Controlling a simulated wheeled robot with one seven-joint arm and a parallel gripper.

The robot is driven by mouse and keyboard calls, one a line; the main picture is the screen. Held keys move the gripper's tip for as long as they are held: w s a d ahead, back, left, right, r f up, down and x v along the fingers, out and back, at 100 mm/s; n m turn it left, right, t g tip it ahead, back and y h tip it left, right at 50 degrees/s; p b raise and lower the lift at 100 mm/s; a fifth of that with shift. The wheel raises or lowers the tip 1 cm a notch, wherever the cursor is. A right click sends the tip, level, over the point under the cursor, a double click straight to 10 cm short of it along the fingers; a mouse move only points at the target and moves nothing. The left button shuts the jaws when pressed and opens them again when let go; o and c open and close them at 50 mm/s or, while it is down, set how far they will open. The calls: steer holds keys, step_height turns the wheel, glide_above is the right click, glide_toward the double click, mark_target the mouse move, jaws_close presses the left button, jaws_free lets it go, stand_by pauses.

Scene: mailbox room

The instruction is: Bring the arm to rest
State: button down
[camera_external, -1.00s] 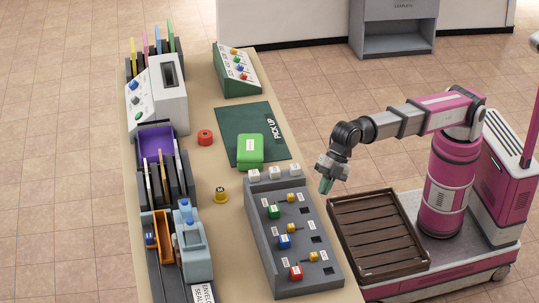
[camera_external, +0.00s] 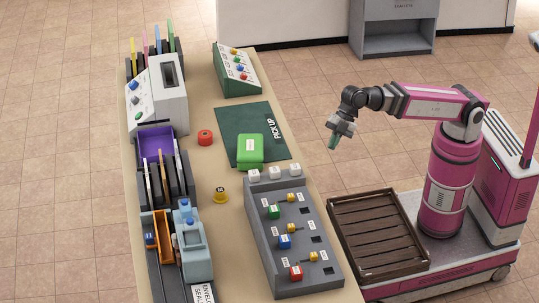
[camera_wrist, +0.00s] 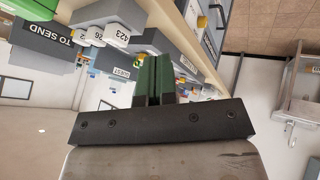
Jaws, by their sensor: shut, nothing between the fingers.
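My gripper (camera_external: 333,142) hangs in the air at the right side of the long table, above and beyond the brown slatted tray on my base. Its green fingertips point down and are closed together with nothing held. In the wrist view the gripper's green fingers (camera_wrist: 153,80) stand side by side in the middle of the picture. My arm is bent, with the forearm raised and roughly level.
A grey cabinet (camera_external: 393,27) stands at the back. The floor behind the arm is clear.

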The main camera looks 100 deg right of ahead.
steer(key=s+d+f+m+g+h, duration=0.1)
steer(key=d+f, duration=0.5)
steer(key=f, duration=0.7)
steer(key=s+d+f+m+g+h, duration=0.2)
steer(key=s+d+f+m, duration=0.3)
steer(key=f, duration=0.8)
steer(key=s+d+f+m+g+h, duration=0.1)
steer(key=s+d+f+m+g, duration=0.2)
steer(key=d+f+m, duration=0.4)
step_height(320, 180, down, 7)
steer(key=shift+s+d+r+m, duration=0.15)
steer(key=shift+s+m, duration=0.2)
steer(key=shift+m, duration=0.35)
